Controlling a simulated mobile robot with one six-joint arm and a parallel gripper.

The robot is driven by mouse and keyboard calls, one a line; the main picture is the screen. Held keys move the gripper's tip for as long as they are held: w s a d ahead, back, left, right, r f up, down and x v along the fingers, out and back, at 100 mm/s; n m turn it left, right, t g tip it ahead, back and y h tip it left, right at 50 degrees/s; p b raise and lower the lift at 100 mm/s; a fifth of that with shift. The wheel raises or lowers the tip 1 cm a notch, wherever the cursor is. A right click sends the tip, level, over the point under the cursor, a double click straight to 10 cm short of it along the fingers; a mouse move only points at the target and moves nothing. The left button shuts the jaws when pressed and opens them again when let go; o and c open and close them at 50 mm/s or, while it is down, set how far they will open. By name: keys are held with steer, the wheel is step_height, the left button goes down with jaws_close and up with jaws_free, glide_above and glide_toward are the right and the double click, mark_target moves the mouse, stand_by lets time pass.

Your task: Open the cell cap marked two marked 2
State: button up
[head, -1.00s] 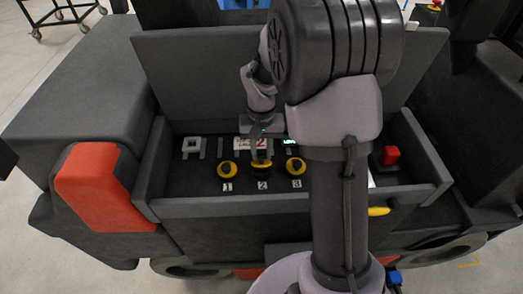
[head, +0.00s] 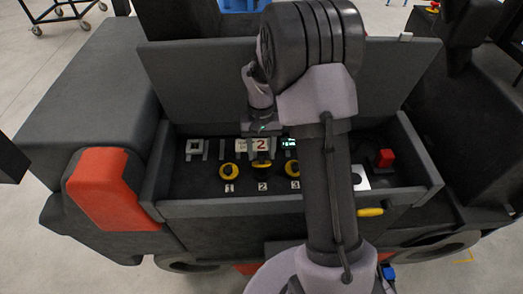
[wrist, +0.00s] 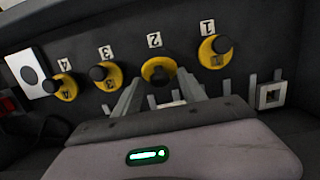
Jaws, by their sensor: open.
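The cap marked 2 (head: 262,164) is a yellow ring with a black centre, behind its white "2" label (head: 262,187) in the head view. In the wrist view the cap (wrist: 158,70) lies between the tips of my open gripper (wrist: 162,78), near its label (wrist: 154,40). The two grey fingers stand on either side of it. I cannot tell whether they touch it. The jaws hold nothing that I can see.
Cap 1 (head: 229,171) and cap 3 (head: 292,168) stand close on either side. Cap 4 (wrist: 63,86) shows in the wrist view. A raised dark lid (head: 200,85) stands behind the panel. A red button (head: 385,158) is at the right.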

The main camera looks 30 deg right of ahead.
step_height(320, 180, up, 17)
steer(key=w+d+p, duration=0.1)
steer(key=w+p, duration=0.1)
steer(key=p, duration=1.2)
steer(key=shift+w+r, duration=0.15)
steer(key=shift+c, duration=0.3)
